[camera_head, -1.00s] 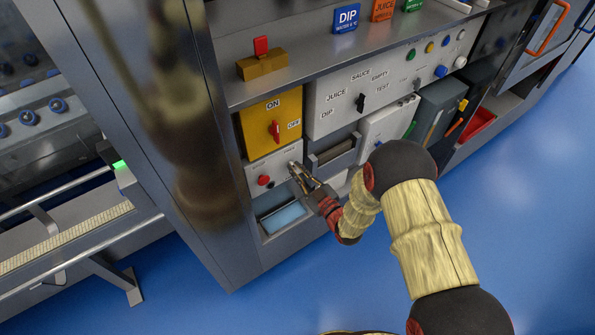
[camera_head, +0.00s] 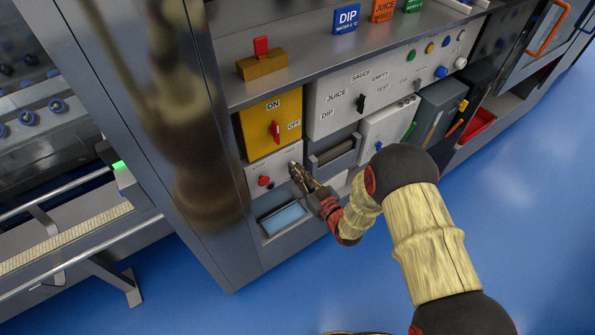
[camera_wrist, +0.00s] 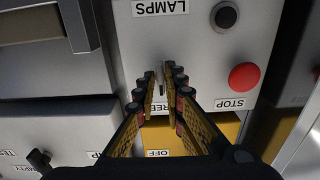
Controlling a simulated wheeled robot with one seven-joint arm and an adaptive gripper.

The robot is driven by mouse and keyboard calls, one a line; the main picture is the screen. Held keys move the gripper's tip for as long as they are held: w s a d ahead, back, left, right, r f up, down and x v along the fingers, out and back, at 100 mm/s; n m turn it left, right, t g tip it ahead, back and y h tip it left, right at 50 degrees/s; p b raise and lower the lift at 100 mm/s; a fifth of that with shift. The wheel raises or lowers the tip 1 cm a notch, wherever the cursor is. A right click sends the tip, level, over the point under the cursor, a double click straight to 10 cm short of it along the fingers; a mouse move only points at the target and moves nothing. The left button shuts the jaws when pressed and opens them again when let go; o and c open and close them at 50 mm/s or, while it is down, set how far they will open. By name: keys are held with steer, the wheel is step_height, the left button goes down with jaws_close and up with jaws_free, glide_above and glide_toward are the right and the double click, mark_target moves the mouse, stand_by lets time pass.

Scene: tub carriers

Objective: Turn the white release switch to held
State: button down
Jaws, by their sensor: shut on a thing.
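My gripper (camera_head: 299,177) is at the right end of a small white panel (camera_head: 256,170) below the yellow ON/OFF box. In the wrist view, upside down, my gripper (camera_wrist: 163,76) has its fingers close together, shut on the small pale release switch (camera_wrist: 163,72) on that panel. The fingers cover most of the switch and part of its label, so I cannot tell which way it points. The switch is hidden behind the fingers in the head view.
A red STOP button (camera_wrist: 244,76) and a black button (camera_wrist: 226,16) sit beside the fingers. The yellow box (camera_head: 258,115) with its red handle is directly above the panel. A drawer-like recess (camera_head: 333,152) lies to the right. The blue floor is clear.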

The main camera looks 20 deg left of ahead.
steer(key=shift+s+f, duration=0.15)
steer(key=shift+f, duration=0.05)
steer(key=c, duration=1.8)
jaws_free()
steer(key=shift+r, duration=0.15)
steer(key=shift+c, duration=0.2)
steer(key=v, duration=1.2)
